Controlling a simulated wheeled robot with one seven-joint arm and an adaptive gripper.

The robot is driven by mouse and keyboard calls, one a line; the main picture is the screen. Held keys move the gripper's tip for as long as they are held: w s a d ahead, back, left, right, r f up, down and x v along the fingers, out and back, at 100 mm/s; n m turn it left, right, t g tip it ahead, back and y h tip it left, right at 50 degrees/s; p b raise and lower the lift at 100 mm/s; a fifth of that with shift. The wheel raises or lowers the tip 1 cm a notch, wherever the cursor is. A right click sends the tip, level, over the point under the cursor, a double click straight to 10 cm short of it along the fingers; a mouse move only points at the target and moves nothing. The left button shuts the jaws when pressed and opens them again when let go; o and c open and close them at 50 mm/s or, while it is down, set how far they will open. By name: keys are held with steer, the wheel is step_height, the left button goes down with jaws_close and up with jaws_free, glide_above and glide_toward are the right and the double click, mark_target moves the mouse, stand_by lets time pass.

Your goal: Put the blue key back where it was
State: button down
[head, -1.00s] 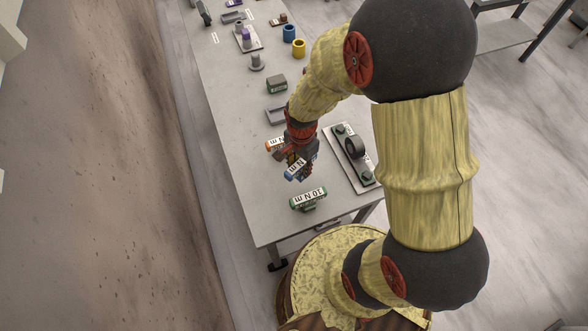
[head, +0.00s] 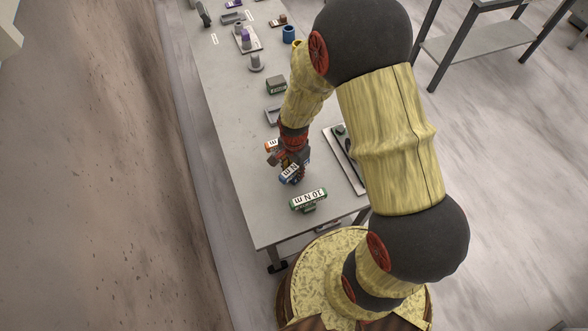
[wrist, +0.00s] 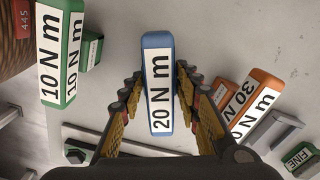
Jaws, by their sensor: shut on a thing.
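The blue key (head: 289,175) is a small blue block with a white "20 N m" label. My gripper (head: 297,165) is shut on it, above the near part of the table. In the wrist view the blue key (wrist: 158,60) stands between the two fingers (wrist: 158,82), its label facing the camera. In the head view it lies between the green "10 N m" block (head: 308,200) and the orange block (head: 271,146), apart from the green one. I cannot tell whether its underside touches the table.
The grey table (head: 240,180) has bare surface along its left side. A pale board (head: 349,176) lies right of my gripper, partly hidden by my arm. A grey tray (head: 271,116) and a dark green block (head: 276,85) stand farther back. The orange "30 N m" block (wrist: 252,96) also shows in the wrist view.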

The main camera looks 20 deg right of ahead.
steer(key=c, duration=1.3)
jaws_free()
steer(key=shift+f, duration=0.1)
step_height(320, 180, up, 12)
steer(key=shift+r+p, duration=0.15)
steer(key=shift+p, duration=0.6)
steer(key=s+r+n+t, duration=0.35)
steer(key=r+n, duration=0.25)
steer(key=r, duration=1.1)
steer(key=s+r+n+t, duration=0.2)
steer(key=s+r+n, duration=0.5)
steer(key=s+r, duration=0.3)
steer(key=shift+s+n, duration=0.25)
steer(key=shift+n, duration=0.05)
steer(key=shift+d, duration=0.1)
step_height(320, 180, down, 10)
steer(key=b, duration=1)
steer(key=shift+f, duration=0.25)
